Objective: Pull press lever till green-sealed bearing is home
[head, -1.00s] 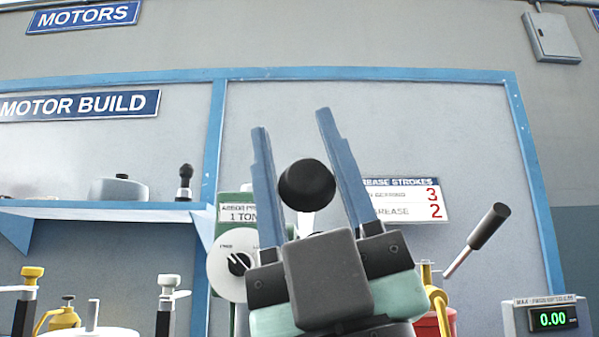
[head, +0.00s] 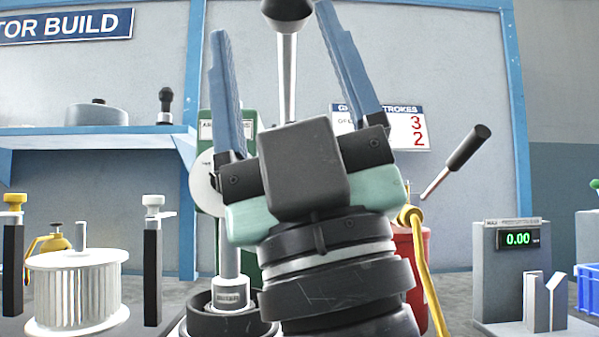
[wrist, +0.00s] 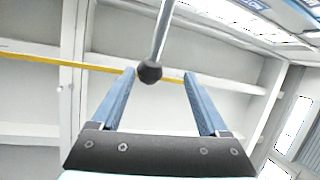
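The press lever is a bright rod (head: 287,80) topped by a black ball knob (head: 287,8), cut by the top edge of the head view. My gripper (head: 270,22) is open, with its blue fingers pointing up. In the wrist view the knob (wrist: 149,71) appears between the fingertips (wrist: 158,73), closer to the left finger, with no clear contact. The green arbor press (head: 245,125) is largely hidden behind my gripper. Its ram (head: 229,255) comes down over a dark round base (head: 205,325). I cannot make out the green-sealed bearing.
A ribbed white rotor part (head: 78,290) stands between two black posts at left. A second, dark-gripped handle (head: 468,148) and a yellow hose (head: 427,275) with a red container (head: 405,250) are right of my gripper. A display (head: 518,239) reads 0.00.

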